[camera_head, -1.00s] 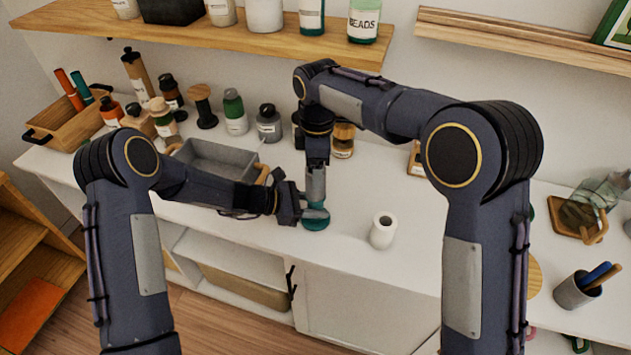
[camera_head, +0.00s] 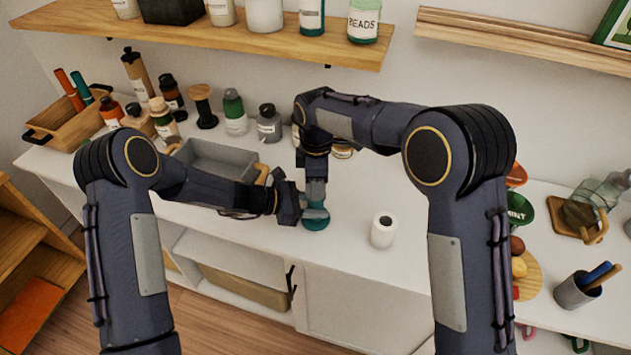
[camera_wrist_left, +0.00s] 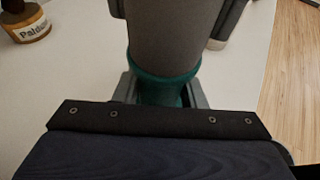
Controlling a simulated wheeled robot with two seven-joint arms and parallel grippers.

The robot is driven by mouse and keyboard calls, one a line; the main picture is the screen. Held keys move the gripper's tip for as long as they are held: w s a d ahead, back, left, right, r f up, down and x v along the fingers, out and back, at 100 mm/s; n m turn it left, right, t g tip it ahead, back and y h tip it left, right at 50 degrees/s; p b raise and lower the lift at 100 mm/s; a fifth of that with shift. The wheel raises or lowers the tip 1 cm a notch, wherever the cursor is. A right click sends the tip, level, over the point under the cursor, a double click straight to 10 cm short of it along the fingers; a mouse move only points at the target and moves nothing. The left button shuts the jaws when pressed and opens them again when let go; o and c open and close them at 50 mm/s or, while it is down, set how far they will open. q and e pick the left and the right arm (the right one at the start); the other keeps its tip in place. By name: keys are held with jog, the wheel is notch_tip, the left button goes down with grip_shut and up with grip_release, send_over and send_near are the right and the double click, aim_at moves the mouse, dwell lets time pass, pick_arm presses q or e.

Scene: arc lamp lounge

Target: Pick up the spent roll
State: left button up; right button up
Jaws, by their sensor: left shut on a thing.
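A white roll (camera_head: 382,231) with a dark centre hole stands upright on the counter, apart from both grippers. My left gripper (camera_head: 300,209) reaches in from the left and is shut on a teal round thing (camera_head: 316,219) at the counter. In the left wrist view, my left gripper (camera_wrist_left: 161,95) has its fingers on either side of the teal part (camera_wrist_left: 163,90), with a dark grey rounded body above it. My right gripper (camera_head: 316,190) points down directly over the teal thing. Its fingertips are too small and overlapped to judge.
A grey tray (camera_head: 215,160) stands behind my left forearm. Several bottles and a wooden spool (camera_head: 203,106) line the back. A pen cup (camera_head: 577,290) and a wooden board (camera_head: 528,275) are at the right. Bare counter surrounds the white roll.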

jog(key=c, duration=0.4)
notch_tip(320, 180, up, 19)
jog(key=shift+r, duration=0.1)
dwell(0.4)
pick_arm(q)
jog(key=o, duration=1.3)
jog(key=shift+c, duration=0.2)
jog(key=shift+a, duration=0.1)
